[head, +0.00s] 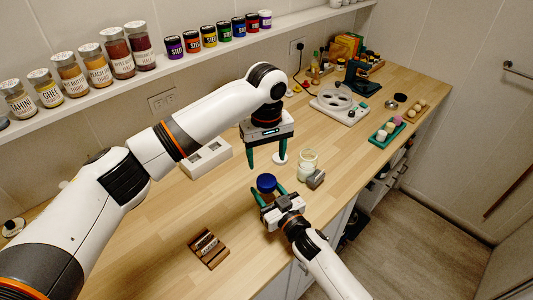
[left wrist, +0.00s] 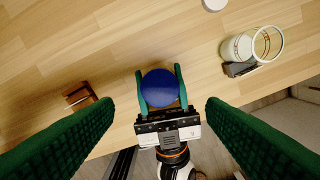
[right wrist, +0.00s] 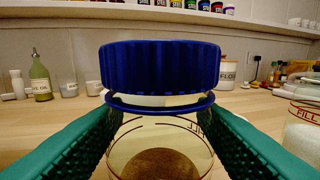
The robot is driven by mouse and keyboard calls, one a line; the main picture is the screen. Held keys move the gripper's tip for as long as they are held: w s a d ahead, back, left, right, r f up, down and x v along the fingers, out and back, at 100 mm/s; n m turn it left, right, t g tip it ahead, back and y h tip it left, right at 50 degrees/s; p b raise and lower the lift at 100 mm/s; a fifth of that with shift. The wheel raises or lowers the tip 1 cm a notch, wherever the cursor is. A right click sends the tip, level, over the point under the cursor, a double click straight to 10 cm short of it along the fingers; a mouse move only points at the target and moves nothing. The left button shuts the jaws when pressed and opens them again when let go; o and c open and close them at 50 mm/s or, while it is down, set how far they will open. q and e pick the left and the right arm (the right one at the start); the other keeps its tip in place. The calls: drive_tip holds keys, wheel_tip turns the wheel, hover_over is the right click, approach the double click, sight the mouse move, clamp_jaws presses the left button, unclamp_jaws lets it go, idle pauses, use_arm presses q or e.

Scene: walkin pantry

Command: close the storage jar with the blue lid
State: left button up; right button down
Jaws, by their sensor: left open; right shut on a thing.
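The blue lid (head: 266,183) is a ribbed disc at the top of a clear storage jar with brown contents (right wrist: 160,160). In the right wrist view the lid (right wrist: 160,68) looks level, with a pale gap between it and a thin blue ring at the jar's top; I cannot tell if it is seated. My right gripper (left wrist: 160,92) is shut on the jar, a finger on each side. My left gripper (head: 267,164) is open and empty above the lid. In the left wrist view the lid (left wrist: 159,88) lies between and beyond its fingers, hiding most of the jar.
An open glass jar with pale contents (head: 308,160) and a grey block (head: 316,179) stand to the right. A brown wooden block (head: 208,248) lies at the front left. A white two-hole box (head: 206,158) stands near the wall.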

sight(267, 180)
use_arm(q)
drive_tip(key=shift+f, duration=0.1)
drive_tip(key=shift+f, duration=3.95)
drive_tip(key=shift+c, duration=0.2)
drive_tip(key=c, duration=1)
drive_tip(key=shift+o, duration=0.2)
drive_tip(key=m, duration=1.1)
drive_tip(key=shift+m, duration=0.3)
drive_tip(key=m, duration=0.5)
drive_tip(key=shift+m, duration=0.4)
drive_tip(key=m, duration=0.7)
drive_tip(key=o, duration=1.1)
